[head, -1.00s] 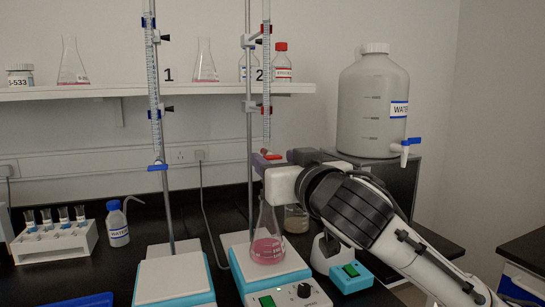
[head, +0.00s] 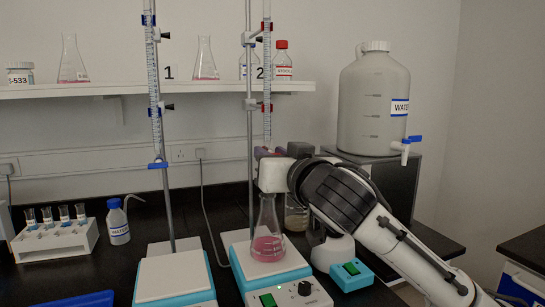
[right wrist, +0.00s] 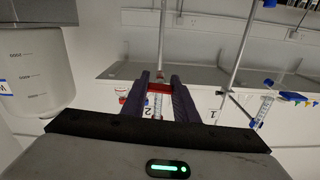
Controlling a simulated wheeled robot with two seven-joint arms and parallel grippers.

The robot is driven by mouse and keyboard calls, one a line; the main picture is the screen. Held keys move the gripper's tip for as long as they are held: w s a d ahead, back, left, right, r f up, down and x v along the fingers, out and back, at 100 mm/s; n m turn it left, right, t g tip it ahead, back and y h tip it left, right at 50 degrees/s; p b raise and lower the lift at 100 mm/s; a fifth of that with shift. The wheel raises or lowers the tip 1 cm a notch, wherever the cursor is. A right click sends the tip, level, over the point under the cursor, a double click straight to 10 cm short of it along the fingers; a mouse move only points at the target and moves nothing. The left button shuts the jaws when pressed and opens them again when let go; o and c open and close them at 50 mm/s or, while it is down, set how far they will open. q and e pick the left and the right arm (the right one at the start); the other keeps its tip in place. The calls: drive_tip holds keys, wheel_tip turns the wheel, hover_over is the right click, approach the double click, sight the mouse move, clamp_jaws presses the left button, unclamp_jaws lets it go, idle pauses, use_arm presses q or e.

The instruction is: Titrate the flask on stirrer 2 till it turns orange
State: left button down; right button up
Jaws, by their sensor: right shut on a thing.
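The conical flask (head: 268,246) with pink liquid stands on stirrer 2 (head: 240,262), a white plate on a blue body. The number 2 burette (head: 267,75) hangs above it from a stand with red clamps. My right gripper (head: 277,152) is at the burette's lower end, above the flask. Its purple fingers are shut on the red stopcock (right wrist: 160,87), which shows between them in the right wrist view. The gripper hides the burette tip and the flask's mouth. My left gripper is not in view.
Stirrer 1 (head: 172,278) stands empty at left under a burette with a blue stopcock (head: 158,165). A beaker (head: 297,216) is behind the flask. A vial rack (head: 55,240) and wash bottle (head: 118,222) are at left. A large water carboy (head: 373,100) stands at right.

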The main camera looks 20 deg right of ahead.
drive_tip(key=shift+a+f+m, duration=0.1)
drive_tip(key=shift+f+m, duration=0.1)
drive_tip(key=shift+m, duration=0.5)
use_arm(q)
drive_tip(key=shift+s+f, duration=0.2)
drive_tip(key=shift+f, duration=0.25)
use_arm(e)
drive_tip(key=shift+r+m, duration=0.15)
drive_tip(key=shift+m, duration=2.15)
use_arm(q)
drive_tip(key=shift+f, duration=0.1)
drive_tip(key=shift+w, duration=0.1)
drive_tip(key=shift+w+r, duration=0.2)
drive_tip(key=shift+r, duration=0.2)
use_arm(e)
drive_tip(key=shift+o, duration=0.2)
drive_tip(key=m, duration=0.3)
drive_tip(key=shift+r, duration=0.1)
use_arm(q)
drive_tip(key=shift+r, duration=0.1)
use_arm(e)
drive_tip(key=shift+m, duration=0.3)
